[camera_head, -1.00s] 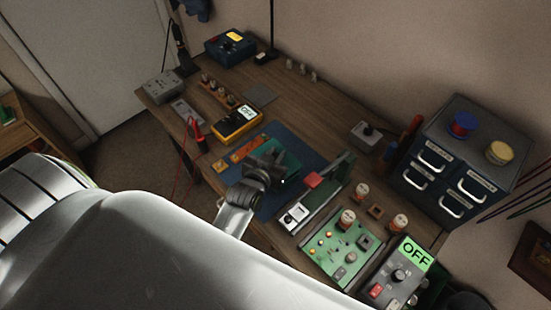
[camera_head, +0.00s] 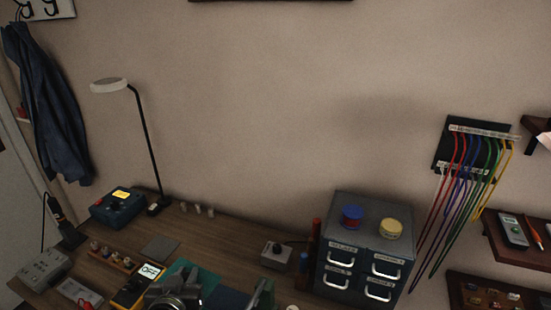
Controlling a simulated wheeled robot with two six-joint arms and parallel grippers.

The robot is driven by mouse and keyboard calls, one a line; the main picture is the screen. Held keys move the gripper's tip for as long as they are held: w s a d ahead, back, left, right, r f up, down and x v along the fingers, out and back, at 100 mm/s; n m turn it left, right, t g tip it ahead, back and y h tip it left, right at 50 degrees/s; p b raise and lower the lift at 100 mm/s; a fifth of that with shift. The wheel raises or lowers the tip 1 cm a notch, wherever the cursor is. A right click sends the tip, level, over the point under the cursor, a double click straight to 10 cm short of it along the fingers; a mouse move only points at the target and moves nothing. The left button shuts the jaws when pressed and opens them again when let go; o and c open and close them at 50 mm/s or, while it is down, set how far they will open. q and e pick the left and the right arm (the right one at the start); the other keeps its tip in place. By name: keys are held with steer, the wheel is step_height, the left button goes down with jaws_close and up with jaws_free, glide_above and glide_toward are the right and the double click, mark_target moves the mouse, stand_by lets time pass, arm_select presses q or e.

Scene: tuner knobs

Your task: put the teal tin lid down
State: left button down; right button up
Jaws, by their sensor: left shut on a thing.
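My left gripper (camera_head: 178,298) shows at the bottom edge of the head view, over the workbench. It is shut on the teal tin lid (camera_head: 181,268), which shows partly behind and around the gripper. The gripper hides much of the lid, and I cannot tell whether the lid touches the bench. My right gripper is not in view.
The wooden bench (camera_head: 212,242) carries a yellow meter (camera_head: 130,290) left of the gripper and a blue device (camera_head: 117,206) at the back left. A lamp (camera_head: 148,145) stands behind. A drawer cabinet (camera_head: 365,250) stands at right. Bare wood shows behind the lid.

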arm_select(q)
step_height(320, 180, up, 18)
steer(key=d+b, duration=0.2)
steer(key=shift+w+b, duration=0.35)
steer(key=shift+d+f, duration=0.1)
steer(key=shift+f, duration=0.05)
